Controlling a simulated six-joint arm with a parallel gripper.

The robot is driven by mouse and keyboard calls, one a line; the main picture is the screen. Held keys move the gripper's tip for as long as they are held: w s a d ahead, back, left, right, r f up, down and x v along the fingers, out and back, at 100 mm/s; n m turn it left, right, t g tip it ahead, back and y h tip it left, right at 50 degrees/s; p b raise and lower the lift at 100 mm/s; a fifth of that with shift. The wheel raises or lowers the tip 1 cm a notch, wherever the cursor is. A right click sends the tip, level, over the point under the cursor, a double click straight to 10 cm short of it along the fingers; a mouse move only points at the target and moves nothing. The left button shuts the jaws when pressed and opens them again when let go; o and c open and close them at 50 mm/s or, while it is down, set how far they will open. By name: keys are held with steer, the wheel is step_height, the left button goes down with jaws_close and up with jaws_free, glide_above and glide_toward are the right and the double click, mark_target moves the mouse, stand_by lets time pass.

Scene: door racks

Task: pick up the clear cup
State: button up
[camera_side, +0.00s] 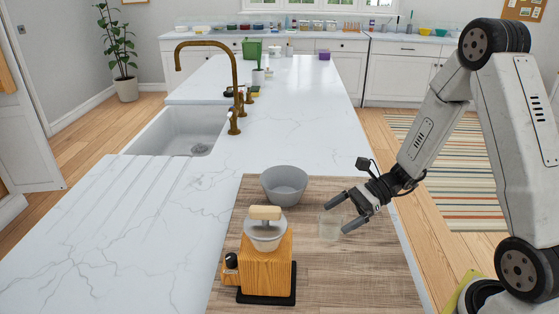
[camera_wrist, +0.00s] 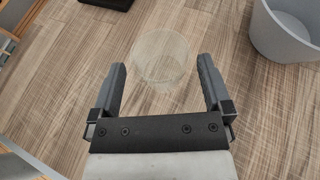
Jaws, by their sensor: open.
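The clear cup (camera_side: 330,226) is see-through and faint, and stands on the wooden board (camera_side: 360,270). In the wrist view the cup (camera_wrist: 160,56) is ahead of my gripper, between the lines of the two fingers and just past their tips. My gripper (camera_side: 340,214) is open and empty, low over the board and close to the cup. The open fingers also show in the wrist view (camera_wrist: 161,70). I cannot tell whether a finger touches the cup.
A grey bowl (camera_side: 284,186) stands on the board behind the cup; it also shows in the wrist view (camera_wrist: 288,30). A wooden grinder-like device (camera_side: 267,262) stands front left. A sink (camera_side: 182,132) with a brass tap (camera_side: 235,85) lies farther back. The board's front right is clear.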

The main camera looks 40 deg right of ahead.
mark_target(321, 227)
steer(key=shift+x, duration=2.15)
steer(key=shift+d, duration=0.1)
steer(key=c, duration=1.2)
steer(key=shift+o, duration=0.2)
steer(key=shift+r, duration=0.1)
step_height(321, 227, up, 10)
